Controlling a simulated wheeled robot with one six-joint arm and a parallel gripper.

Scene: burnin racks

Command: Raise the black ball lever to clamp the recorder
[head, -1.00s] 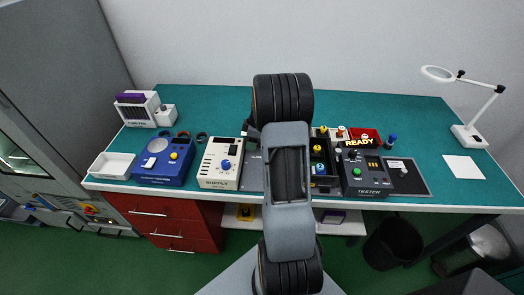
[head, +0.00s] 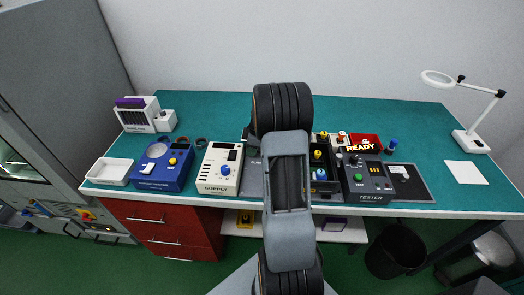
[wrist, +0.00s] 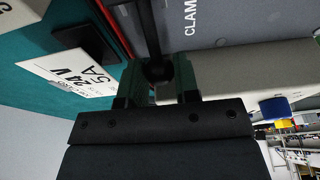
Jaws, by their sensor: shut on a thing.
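In the wrist view my gripper (wrist: 155,88) is shut on the black ball (wrist: 158,71) at the end of a dark lever rod (wrist: 148,30). The rod runs up out of the top of the picture beside a grey surface (wrist: 220,20) with lettering that begins "CLAM". In the head view my arm hides the gripper, the ball and the lever. Part of a grey plate (head: 250,180) shows beside my arm there. I cannot make out the recorder in either view.
The cream supply unit (head: 219,168) and blue unit (head: 163,167) stand left of my arm. A "24 V 5A" card (wrist: 75,70) is close to the gripper.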

